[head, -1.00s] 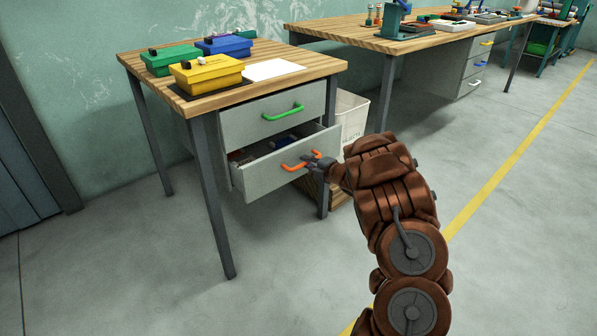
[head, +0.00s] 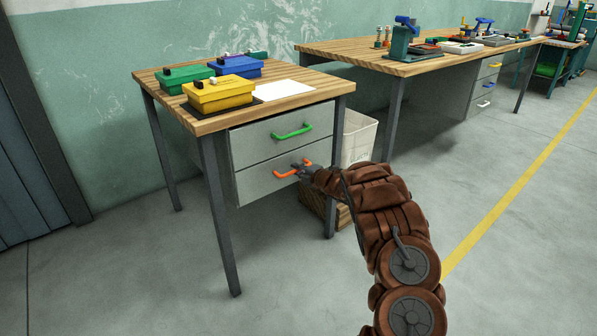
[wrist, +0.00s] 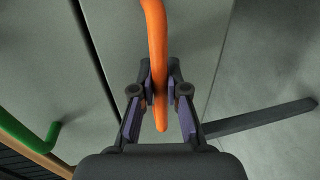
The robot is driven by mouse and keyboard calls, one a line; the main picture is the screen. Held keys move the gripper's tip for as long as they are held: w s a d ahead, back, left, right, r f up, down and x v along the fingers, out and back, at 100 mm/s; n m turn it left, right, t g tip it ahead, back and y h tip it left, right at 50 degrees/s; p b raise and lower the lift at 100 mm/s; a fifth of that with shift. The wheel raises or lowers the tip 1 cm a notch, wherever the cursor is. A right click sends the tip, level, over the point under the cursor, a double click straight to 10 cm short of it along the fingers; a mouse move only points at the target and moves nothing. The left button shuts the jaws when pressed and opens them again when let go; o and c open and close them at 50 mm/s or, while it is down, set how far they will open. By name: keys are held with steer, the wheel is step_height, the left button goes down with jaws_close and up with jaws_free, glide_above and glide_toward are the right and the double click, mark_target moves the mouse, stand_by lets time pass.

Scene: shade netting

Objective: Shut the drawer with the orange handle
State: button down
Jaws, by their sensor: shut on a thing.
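The drawer with the orange handle (head: 260,182) is the lower one in the small wooden-topped bench. Its front now sits about level with the upper drawer front, and no opening shows above it in the head view. My gripper (head: 304,168) is at the right part of the orange handle (head: 285,173). In the wrist view the orange handle (wrist: 157,60) runs between the two fingers of my gripper (wrist: 160,92), which are closed around it. The fingers hide a small part of the handle.
The upper drawer has a green handle (head: 292,131). Green, blue and yellow boxes (head: 218,94) and a white sheet (head: 283,90) lie on the bench top. A pale bin (head: 358,140) and a wooden crate (head: 318,207) stand behind and below. The floor in front is clear.

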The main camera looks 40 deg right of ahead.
steer(key=shift+w+r, duration=0.1)
steer(key=shift+r, duration=0.05)
steer(key=c, duration=1.2)
jaws_free()
steer(key=shift+a, duration=0.1)
steer(key=shift+v, duration=5.95)
